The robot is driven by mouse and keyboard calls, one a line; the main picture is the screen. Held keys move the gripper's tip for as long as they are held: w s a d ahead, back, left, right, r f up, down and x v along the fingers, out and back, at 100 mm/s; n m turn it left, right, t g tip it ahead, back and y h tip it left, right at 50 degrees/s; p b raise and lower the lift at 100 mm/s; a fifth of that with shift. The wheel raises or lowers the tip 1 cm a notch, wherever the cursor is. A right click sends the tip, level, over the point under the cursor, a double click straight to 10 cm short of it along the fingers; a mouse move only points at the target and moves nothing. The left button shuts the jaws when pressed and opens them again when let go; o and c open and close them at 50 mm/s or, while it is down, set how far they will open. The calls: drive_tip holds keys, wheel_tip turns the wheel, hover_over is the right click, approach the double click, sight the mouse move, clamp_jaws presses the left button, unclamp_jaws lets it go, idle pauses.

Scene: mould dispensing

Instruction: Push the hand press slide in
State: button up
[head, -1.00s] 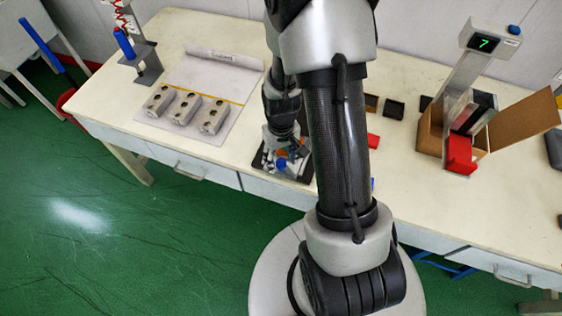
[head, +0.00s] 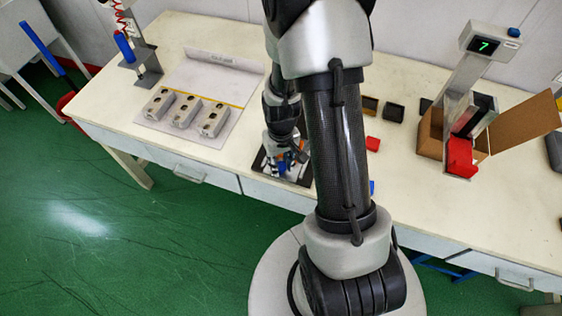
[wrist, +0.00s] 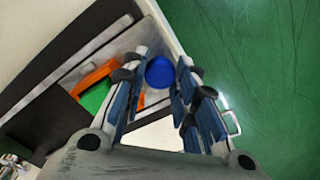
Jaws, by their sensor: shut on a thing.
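The hand press stands near the front edge of the table, on a dark base (head: 306,179), largely hidden by my arm in the head view. In the wrist view its pale metal slide plate (wrist: 100,58) runs diagonally, with an orange part (wrist: 92,78) and a green patch (wrist: 97,95) beside it. A round blue knob (wrist: 159,72) sits at the slide's end. My gripper (wrist: 163,78) has its fingers on either side of the knob and is shut on it. In the head view my gripper (head: 288,155) is over the press.
Several grey mould blocks (head: 186,110) lie on a white board left of the press. A small red piece (head: 373,143) and dark trays (head: 394,111) lie to the right. A cardboard box (head: 430,132) stands by the display post (head: 466,75). The front table edge is close.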

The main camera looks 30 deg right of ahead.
clamp_jaws()
